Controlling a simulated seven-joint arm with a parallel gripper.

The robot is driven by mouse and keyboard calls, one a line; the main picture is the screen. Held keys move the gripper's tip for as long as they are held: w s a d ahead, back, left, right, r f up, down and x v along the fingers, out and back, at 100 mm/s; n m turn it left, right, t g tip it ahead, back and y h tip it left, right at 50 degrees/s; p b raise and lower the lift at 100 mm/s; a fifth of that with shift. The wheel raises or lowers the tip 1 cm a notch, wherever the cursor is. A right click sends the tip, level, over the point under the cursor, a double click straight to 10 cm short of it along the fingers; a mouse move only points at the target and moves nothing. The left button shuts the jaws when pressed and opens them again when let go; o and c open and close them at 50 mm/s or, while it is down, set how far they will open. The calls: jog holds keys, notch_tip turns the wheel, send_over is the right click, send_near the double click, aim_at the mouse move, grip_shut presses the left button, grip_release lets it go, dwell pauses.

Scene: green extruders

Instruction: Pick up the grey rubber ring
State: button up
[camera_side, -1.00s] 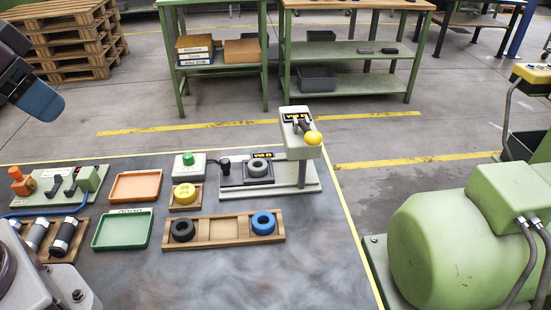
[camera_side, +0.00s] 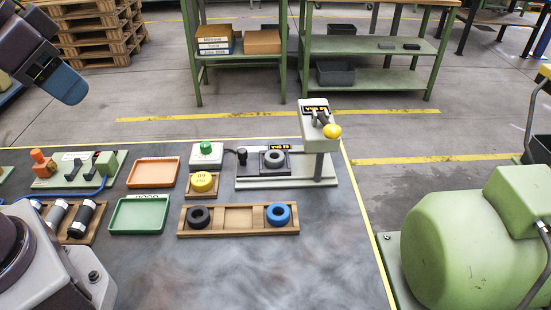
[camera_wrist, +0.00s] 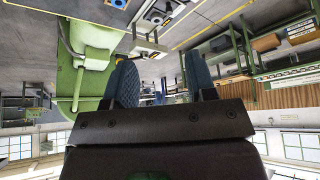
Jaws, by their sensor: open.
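The grey rubber ring (camera_side: 274,159) lies flat on the dark plate of a small press (camera_side: 320,132) with a yellow-knobbed lever, in the side view. The press head stands to the right of the ring. My gripper (camera_wrist: 161,80) is open and empty in the wrist view, with a blue finger on each side. In the side view a blue finger of it shows at the upper left, raised and far from the ring.
A wooden tray (camera_side: 239,232) in front of the press holds a black ring (camera_side: 199,217) and a blue ring (camera_side: 278,215). A yellow round piece (camera_side: 202,182), a green-button box (camera_side: 205,154), an orange tray (camera_side: 153,172) and a green tray (camera_side: 139,214) stand left.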

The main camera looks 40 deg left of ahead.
jog(key=o, duration=0.6)
jog(key=shift+c, duration=0.2)
jog(key=n+g, duration=0.6)
jog(key=n, duration=0.9)
send_over(275, 153)
jog(key=s+d, duration=0.1)
jog(key=f, duration=2.7)
jog(key=shift+s, duration=0.2)
jog(key=shift+w+a+f, duration=0.1)
jog(key=shift+w+f, duration=0.05)
jog(key=shift+f, duration=1.2)
jog(key=shift+w+a+f, duration=0.1)
jog(key=shift+f, duration=1.2)
